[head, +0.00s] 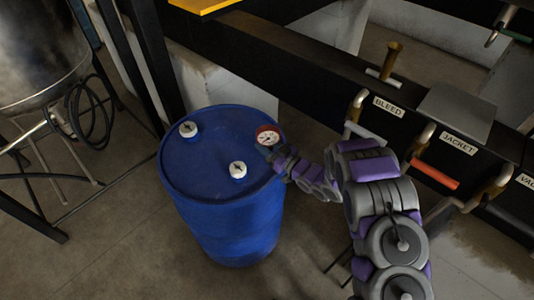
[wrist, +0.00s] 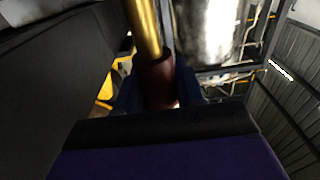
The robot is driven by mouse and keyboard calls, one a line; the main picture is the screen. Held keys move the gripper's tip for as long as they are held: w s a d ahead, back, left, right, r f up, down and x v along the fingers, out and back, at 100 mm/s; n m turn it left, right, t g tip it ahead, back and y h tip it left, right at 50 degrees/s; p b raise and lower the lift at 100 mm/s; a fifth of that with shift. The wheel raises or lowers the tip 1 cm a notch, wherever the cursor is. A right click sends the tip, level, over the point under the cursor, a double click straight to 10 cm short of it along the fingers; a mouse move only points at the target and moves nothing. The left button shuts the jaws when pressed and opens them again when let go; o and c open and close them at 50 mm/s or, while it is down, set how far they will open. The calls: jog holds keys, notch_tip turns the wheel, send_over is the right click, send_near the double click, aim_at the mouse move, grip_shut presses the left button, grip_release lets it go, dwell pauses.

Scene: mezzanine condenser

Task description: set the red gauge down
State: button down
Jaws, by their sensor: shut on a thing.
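The red gauge (head: 268,135) has a round white dial in a red rim and faces up. In the head view it is at the right edge of the top of the blue drum (head: 215,150). My gripper (head: 275,150) is shut on it. In the wrist view the gauge shows as a dark red body (wrist: 157,82) with a brass stem (wrist: 144,30), between my gripper's fingers (wrist: 158,92). I cannot tell whether the gauge touches the drum top.
The middle of the top is clear. A black beam with a BLEED label (head: 388,107), a JACKET label (head: 458,143) and several handles runs along the right. A steel vessel (head: 40,55) stands at left.

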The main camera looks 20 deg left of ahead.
jog(key=shift+d+f+b, duration=0.2)
jog(key=shift+f, duration=0.75)
jog(key=shift+d+f+b, duration=0.15)
jog(key=shift+f+b, duration=0.05)
jog(key=shift+f, duration=0.75)
jog(key=shift+a, duration=0.1)
jog(key=c, duration=0.8)
grip_release()
jog(key=shift+a, duration=0.1)
jog(key=shift+o, duration=0.5)
jog(key=shift+r, duration=0.1)
